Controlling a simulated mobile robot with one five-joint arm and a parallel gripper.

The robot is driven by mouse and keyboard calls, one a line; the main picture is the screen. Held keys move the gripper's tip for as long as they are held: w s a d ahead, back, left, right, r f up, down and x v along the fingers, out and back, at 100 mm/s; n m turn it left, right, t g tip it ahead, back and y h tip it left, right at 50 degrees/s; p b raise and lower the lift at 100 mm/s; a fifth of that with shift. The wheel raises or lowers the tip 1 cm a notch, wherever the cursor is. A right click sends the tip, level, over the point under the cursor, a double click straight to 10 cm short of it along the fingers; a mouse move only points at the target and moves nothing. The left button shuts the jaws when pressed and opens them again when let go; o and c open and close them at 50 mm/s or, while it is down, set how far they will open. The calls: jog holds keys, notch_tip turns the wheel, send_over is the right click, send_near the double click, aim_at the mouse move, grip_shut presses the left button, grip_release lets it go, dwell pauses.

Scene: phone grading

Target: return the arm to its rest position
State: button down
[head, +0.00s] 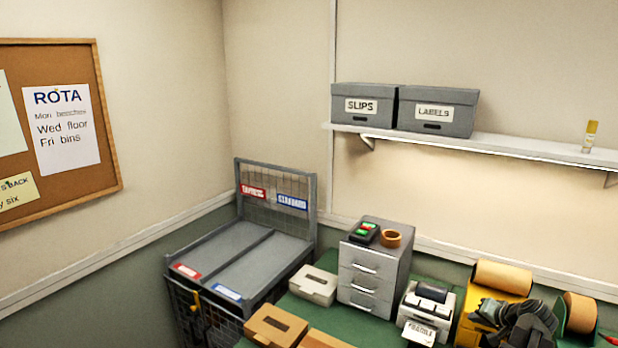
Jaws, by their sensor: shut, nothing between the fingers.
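A two-lane wire cart (245,255) stands left. A shelf (490,147) holds grey boxes (436,110).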

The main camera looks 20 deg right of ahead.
jog(key=w+a+f+n+g+y, duration=0.15)
jog(key=w+a+n, duration=0.25)
jog(key=w+a, duration=1)
jog(key=w+a+n+t+y, duration=0.1)
jog(key=w+a+n+y, duration=0.2)
jog(key=w+a, duration=1)
jog(key=s+a+f+n+g+y, duration=0.1)
jog(key=s+a+f+n+g, duration=0.15)
jog(key=a, duration=1.25)
jog(key=s+a+f+n+g, duration=0.1)
jog(key=s+a+n+g, duration=0.15)
jog(key=a, duration=1.25)
jog(key=s+a+f+n+g+h, duration=0.1)
jog(key=s+a+f+g, duration=0.1)
jog(key=s+a, duration=0.25)
jog(key=shift+m+g+h, duration=0.4)
jog(key=shift+g+h, duration=0.25)
jog(key=shift+h, duration=0.3)
jog(key=s+d, duration=0.3)
jog(key=shift+s+d+f, duration=0.25)
jog(key=shift+d, duration=0.15)
